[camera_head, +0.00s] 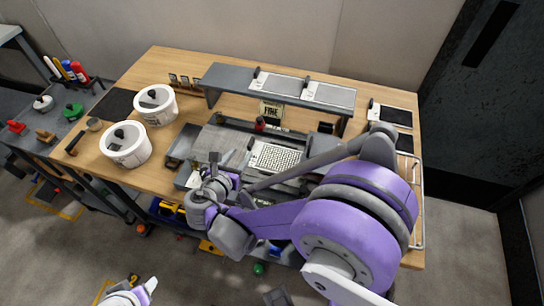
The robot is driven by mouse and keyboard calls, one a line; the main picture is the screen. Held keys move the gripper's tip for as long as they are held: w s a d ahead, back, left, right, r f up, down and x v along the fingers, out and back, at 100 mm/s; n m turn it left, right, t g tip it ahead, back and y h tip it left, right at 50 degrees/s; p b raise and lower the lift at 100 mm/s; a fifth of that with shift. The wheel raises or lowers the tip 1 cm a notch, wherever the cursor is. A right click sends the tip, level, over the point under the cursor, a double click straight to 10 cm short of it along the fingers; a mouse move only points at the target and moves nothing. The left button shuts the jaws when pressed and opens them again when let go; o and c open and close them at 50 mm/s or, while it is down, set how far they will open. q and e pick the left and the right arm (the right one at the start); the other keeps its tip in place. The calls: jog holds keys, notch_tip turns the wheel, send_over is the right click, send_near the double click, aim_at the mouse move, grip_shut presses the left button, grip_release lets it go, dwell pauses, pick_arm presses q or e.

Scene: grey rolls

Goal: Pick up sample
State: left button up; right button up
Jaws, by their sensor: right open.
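I cannot tell for sure which thing is the sample. A grey flat sheet or roll (212,142) lies on the wooden workbench (160,64), left of a keyboard (276,157). My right gripper (208,181) is over the bench's front edge, just in front of the grey sheet. It is open, and I see nothing held in it. My purple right arm hides the bench's front right part. My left gripper (146,290) is low at the bottom edge, partly cut off; its jaws are unclear.
A grey raised shelf (232,78) with flat panels stands at the bench's back. A small red-capped item (260,124) is below it. Bins sit under the bench.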

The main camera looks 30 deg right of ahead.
aim_at(249, 146)
jog(key=shift+s+x, duration=0.2)
jog(key=shift+x, duration=2.95)
jog(key=shift+d, duration=0.15)
grip_shut()
